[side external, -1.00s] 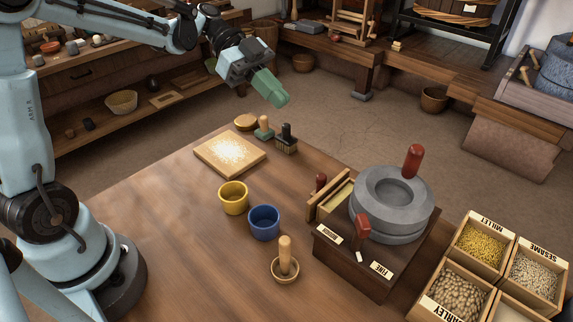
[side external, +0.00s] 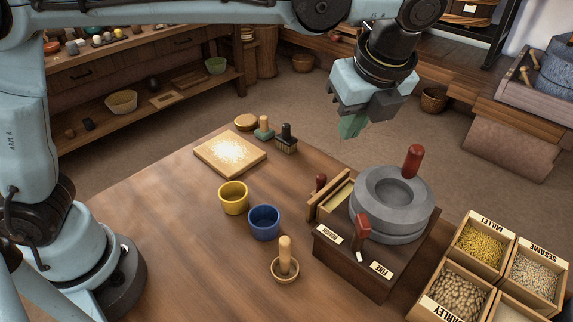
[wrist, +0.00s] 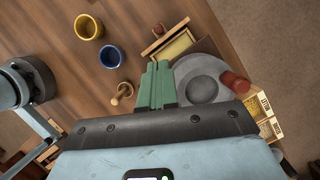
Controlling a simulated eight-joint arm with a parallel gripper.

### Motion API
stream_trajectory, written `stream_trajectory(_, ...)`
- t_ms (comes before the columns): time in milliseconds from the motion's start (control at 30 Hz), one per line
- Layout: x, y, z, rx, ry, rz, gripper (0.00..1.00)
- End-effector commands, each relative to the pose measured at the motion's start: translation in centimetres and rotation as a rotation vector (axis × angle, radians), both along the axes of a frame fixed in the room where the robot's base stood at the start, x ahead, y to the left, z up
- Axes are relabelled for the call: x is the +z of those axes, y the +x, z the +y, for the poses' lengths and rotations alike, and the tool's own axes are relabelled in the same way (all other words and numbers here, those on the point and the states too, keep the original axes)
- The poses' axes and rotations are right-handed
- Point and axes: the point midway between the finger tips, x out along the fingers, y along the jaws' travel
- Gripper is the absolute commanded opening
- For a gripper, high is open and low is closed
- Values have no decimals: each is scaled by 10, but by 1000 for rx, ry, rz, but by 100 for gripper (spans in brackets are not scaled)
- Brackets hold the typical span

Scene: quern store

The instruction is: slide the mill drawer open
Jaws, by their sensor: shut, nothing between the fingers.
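The mill is a grey round stone (side external: 392,205) with a red upright handle (side external: 414,160) on a dark wooden box (side external: 345,268). Its drawer (side external: 328,199) sticks out a little from the box's far left side, with a dark red knob (side external: 320,182) and a pale inside showing. In the wrist view the drawer (wrist: 167,37) lies just beyond my fingertips. My gripper (side external: 353,128), with green fingers, hangs in the air above and behind the mill, apart from it. Its fingers (wrist: 158,65) are together and empty.
A red lever (side external: 363,227) stands on the box's front. A yellow cup (side external: 233,198), a blue cup (side external: 264,222) and a pestle in a small bowl (side external: 285,268) stand left of the mill. Grain boxes (side external: 478,245) stand right.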

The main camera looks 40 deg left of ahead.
Motion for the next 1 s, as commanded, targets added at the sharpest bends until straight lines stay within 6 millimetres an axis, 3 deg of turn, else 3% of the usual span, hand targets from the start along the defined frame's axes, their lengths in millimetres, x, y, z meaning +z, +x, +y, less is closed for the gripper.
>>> stream_trajectory(233, -40, 1, 1, 4, -3, 3, 0)
stream_trajectory(533, -61, 2, 4, 4, -3, 5, 0)
stream_trajectory(1000, -129, 13, 27, 5, -4, 6, 0)
